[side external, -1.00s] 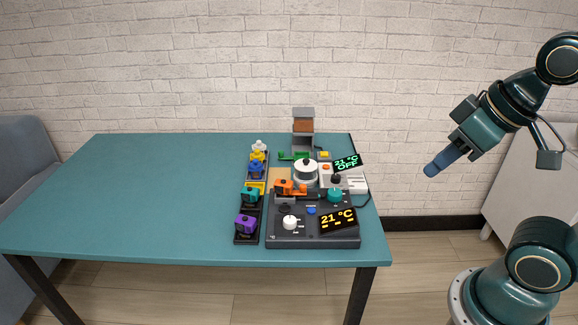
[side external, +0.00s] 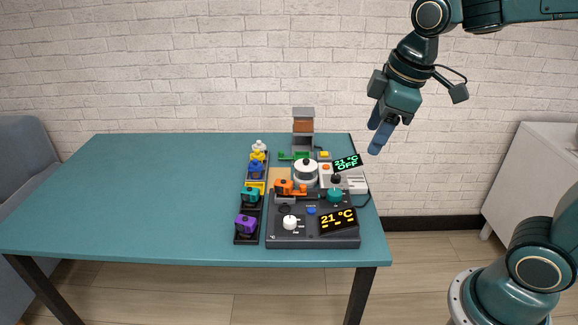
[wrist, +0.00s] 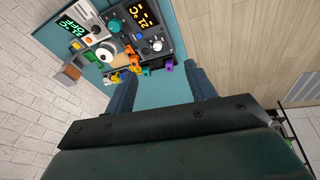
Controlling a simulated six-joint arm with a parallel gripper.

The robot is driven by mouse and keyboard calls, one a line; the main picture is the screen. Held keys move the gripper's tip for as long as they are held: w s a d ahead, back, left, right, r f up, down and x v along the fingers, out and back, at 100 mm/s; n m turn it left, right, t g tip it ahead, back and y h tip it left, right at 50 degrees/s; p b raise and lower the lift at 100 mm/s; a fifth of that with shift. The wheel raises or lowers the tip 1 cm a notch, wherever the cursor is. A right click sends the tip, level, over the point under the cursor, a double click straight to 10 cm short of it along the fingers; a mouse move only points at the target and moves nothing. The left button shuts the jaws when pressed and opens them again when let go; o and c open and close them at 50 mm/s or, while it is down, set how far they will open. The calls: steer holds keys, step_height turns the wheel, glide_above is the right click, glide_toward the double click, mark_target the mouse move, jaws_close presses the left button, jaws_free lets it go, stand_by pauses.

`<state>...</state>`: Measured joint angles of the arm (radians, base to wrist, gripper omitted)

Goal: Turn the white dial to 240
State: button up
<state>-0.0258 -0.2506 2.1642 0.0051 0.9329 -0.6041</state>
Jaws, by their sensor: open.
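The white dial (side external: 290,222) sits on the front left of a dark grey control unit (side external: 300,241), whose orange display (side external: 338,220) reads 21 °C. The dial also shows small in the wrist view (wrist: 157,45); its setting is too small to read. My gripper (side external: 377,140) is open and empty, high in the air to the right of the table's back part, well apart from the dial. In the wrist view its two fingers (wrist: 162,85) stand apart with bare table between them.
A white pot (side external: 305,176), a teal knob (side external: 335,195) and an orange clamp-like part (side external: 284,187) stand behind the dial. A green display (side external: 347,162) reads 21 °C OFF. Coloured pieces, one purple (side external: 245,223), line the left side. The table's left half (side external: 130,200) is clear.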

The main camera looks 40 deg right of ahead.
steer(key=w+a+f+n+g, duration=0.1)
steer(key=w+f+n, duration=0.2)
steer(key=w, duration=0.3)
steer(key=w+f+n+g, duration=0.1)
steer(key=w+f+n, duration=0.2)
steer(key=w, duration=0.2)
steer(key=n+g, duration=0.2)
steer(key=n, duration=0.5)
glide_above(289, 220)
steer(key=w, duration=0.1)
step_height(289, 220, down, 12)
steer(key=f, duration=0.1)
steer(key=shift+r, duration=0.25)
steer(key=f, duration=0.9)
steer(key=s+f, duration=0.1)
steer(key=f, duration=0.3)
steer(key=shift+d+f, duration=0.1)
steer(key=shift+f, duration=0.25)
steer(key=c, duration=1)
steer(key=shift+o, duration=0.2)
